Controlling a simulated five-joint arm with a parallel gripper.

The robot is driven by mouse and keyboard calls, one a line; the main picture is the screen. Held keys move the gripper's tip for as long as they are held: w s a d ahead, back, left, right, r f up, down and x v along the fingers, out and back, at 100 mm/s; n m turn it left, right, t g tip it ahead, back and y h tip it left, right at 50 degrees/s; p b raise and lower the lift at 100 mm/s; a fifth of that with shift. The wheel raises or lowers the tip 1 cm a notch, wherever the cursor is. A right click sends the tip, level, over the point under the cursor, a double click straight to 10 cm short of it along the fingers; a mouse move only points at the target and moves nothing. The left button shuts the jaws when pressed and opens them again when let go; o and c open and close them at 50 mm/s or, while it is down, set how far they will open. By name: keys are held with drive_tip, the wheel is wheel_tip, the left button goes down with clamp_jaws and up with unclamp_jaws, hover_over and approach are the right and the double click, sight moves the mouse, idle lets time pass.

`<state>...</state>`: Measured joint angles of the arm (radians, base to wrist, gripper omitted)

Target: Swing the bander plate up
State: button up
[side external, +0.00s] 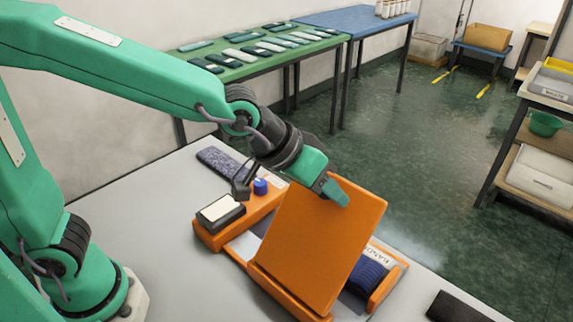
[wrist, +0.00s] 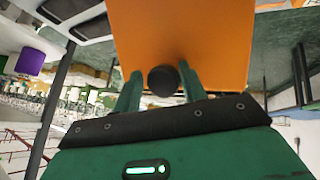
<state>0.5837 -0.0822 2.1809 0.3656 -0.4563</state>
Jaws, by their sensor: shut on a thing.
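The orange bander plate (side external: 315,240) stands raised and tilted above its orange base (side external: 390,285), with its lower edge at the base. My gripper (side external: 334,188) is at the upper part of the plate. In the wrist view, the fingers of my gripper (wrist: 162,88) are shut on a round black knob (wrist: 163,81) in front of the orange plate (wrist: 180,30). In the side view the knob is hidden by the gripper. A dark blue ribbed roll (side external: 367,276) sits in the base, partly behind the plate.
A black box with a pale top (side external: 220,209) and a blue knob (side external: 260,186) sit on the left end of the base. A dark patterned cloth (side external: 222,162) lies behind on the grey table (side external: 150,190). A black item (side external: 455,308) lies at front right. Further tables stand behind.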

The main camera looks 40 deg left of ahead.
drive_tip(key=shift+s+d+f+m+h, duration=0.1)
drive_tip(key=shift+s+m+h, duration=0.2)
drive_tip(key=shift+s, duration=0.8)
drive_tip(key=shift+c, duration=0.2)
drive_tip(key=shift+s, duration=0.2)
drive_tip(key=shift+s+r, duration=0.3)
drive_tip(key=shift+s, duration=0.25)
drive_tip(key=shift+o, duration=0.2)
drive_tip(key=shift+s+d+r+h, duration=0.15)
drive_tip(key=shift+s+r+h, duration=0.3)
drive_tip(key=shift+s, duration=0.25)
drive_tip(key=shift+s+r+t, duration=0.15)
drive_tip(key=shift+r+t, duration=0.05)
drive_tip(key=shift+t, duration=0.1)
drive_tip(key=shift+s+r+m+h, duration=0.15)
drive_tip(key=shift+s+m+h, duration=0.1)
drive_tip(key=shift+s, duration=0.5)
drive_tip(key=shift+s+r+m+h, duration=0.1)
drive_tip(key=shift+s+m, duration=0.15)
drive_tip(key=shift+s, duration=0.45)
drive_tip(key=shift+o, duration=0.3)
drive_tip(key=shift+s+f+m+h, duration=0.15)
drive_tip(key=shift+s+h, duration=0.1)
drive_tip(key=shift+s, duration=0.6)
drive_tip(key=shift+s+f+m+h, duration=0.15)
drive_tip(key=shift+s+h, duration=0.1)
drive_tip(key=shift+s, duration=0.65)
